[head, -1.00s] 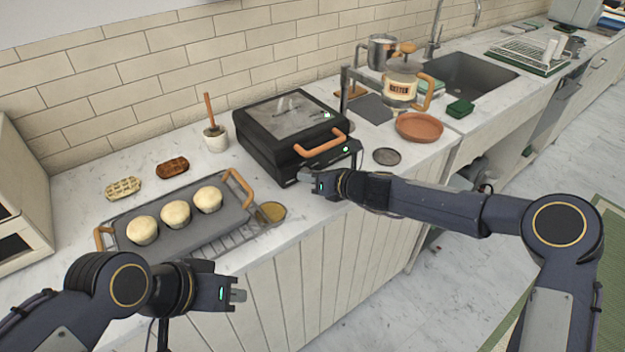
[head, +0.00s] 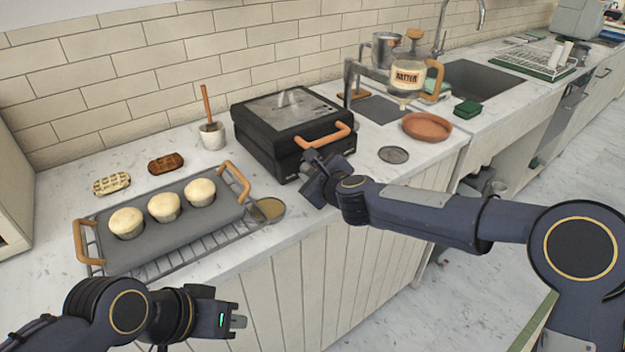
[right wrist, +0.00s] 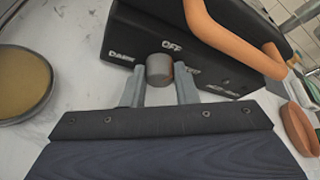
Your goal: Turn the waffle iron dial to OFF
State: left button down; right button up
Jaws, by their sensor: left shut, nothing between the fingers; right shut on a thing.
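The black waffle iron (head: 290,130) stands closed on the counter, with an orange handle (head: 325,137) at its front. In the right wrist view its front panel shows a grey dial (right wrist: 159,70) below the label OFF (right wrist: 171,46), with DARK to the left and other labels to the right. Where the dial points is not clear. My right gripper (right wrist: 160,92) has its fingers on both sides of the dial, shut on it. In the head view my right gripper (head: 310,165) hides the dial. My left gripper (head: 240,322) is shut and empty, low in front of the counter.
A tray (head: 150,245) with several muffins lies left of the iron, beside a round amber-coloured dish (head: 268,210). A brush pot (head: 212,136) stands behind. A batter dispenser (head: 407,77) and a terracotta plate (head: 427,126) are to the right.

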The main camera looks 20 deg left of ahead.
jog(key=shift+s+f+n+t+b, duration=0.1)
jog(key=shift+n+t+b, duration=0.6)
jog(key=shift+n+b, duration=0.4)
jog(key=o, duration=0.7)
jog(key=v, duration=0.7)
jog(key=shift+s+d+r+b, duration=0.1)
jog(key=shift+s+r+b, duration=0.1)
jog(key=shift+s+b, duration=0.2)
